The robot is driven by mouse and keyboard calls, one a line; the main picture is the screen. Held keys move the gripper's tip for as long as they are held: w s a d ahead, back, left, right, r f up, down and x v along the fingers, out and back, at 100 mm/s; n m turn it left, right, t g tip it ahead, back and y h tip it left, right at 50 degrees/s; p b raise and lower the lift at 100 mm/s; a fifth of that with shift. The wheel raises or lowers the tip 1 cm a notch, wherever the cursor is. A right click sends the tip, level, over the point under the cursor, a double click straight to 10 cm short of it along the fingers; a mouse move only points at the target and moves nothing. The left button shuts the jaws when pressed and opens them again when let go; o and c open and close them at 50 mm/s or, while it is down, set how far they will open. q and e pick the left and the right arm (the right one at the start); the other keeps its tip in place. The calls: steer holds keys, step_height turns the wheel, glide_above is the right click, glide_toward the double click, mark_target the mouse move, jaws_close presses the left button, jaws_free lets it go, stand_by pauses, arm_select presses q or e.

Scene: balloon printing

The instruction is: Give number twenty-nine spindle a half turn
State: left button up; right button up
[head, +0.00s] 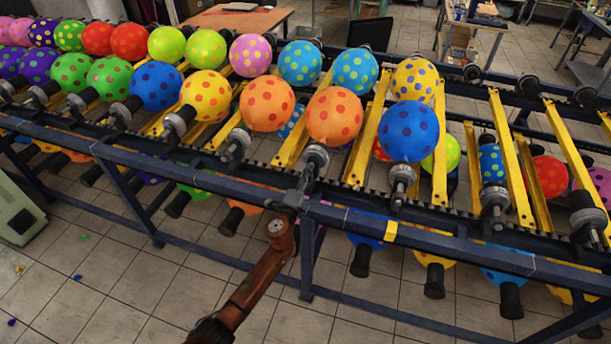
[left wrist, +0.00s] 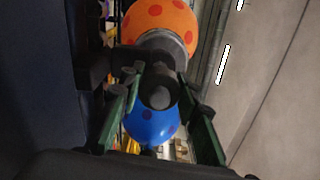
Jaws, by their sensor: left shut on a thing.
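My left gripper (head: 297,198) is at the front rail of the rack, below an orange balloon with darker dots (head: 334,116). It is shut on the dark end of that balloon's spindle, whose grey collar (head: 316,155) shows just above the gripper. In the left wrist view the round spindle end (left wrist: 160,90) sits between the green-sided fingers (left wrist: 158,112), with the orange balloon (left wrist: 158,18) beyond it. No number is readable on the spindle. My right gripper is not in view.
A blue dotted balloon (head: 408,131) stands on the neighbouring spindle to the right, and another orange one (head: 267,106) to the left. Yellow slats (head: 368,135) lie between spindles. The dark blue rail (head: 440,240) runs along the front. The tiled floor (head: 110,290) before it is mostly clear.

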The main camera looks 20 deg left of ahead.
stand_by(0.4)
arm_select(q)
steer(key=o, duration=1.2)
steer(key=s, duration=1.2)
steer(key=shift+a, duration=0.2)
